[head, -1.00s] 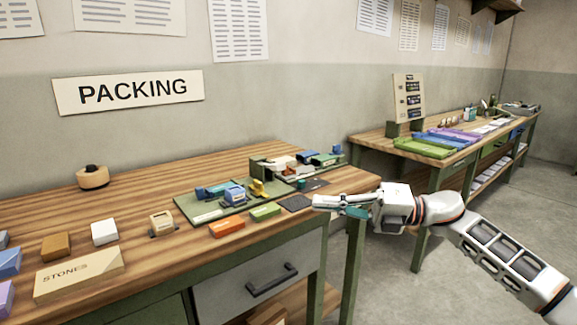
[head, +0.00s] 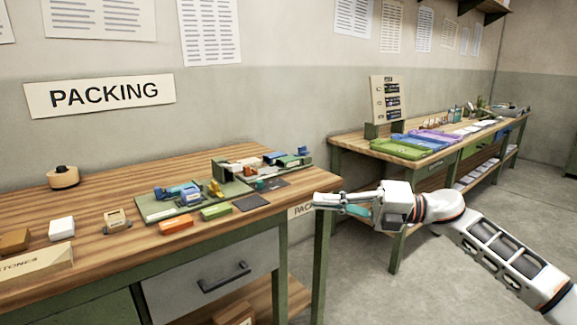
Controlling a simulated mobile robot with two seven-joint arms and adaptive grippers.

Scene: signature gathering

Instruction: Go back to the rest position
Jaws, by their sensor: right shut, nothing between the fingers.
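My right gripper (head: 328,201) comes in from the right in the head view. It is shut and empty, pointing left just beyond the right edge of the packing table (head: 100,178). My right arm behind it reaches to the lower right corner. My left gripper is not in view. On the packing table, a green board (head: 160,212) carries several small blue, white and yellow parts. An orange block (head: 176,226) and a green block (head: 216,212) lie in front of it.
A second table (head: 350,141) with green and purple trays stands at the back right. A beige stamp-like piece (head: 116,219), a white block (head: 62,228) and a round tape-like item (head: 63,177) sit on the packing table. Grey floor (head: 370,300) is open on the right.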

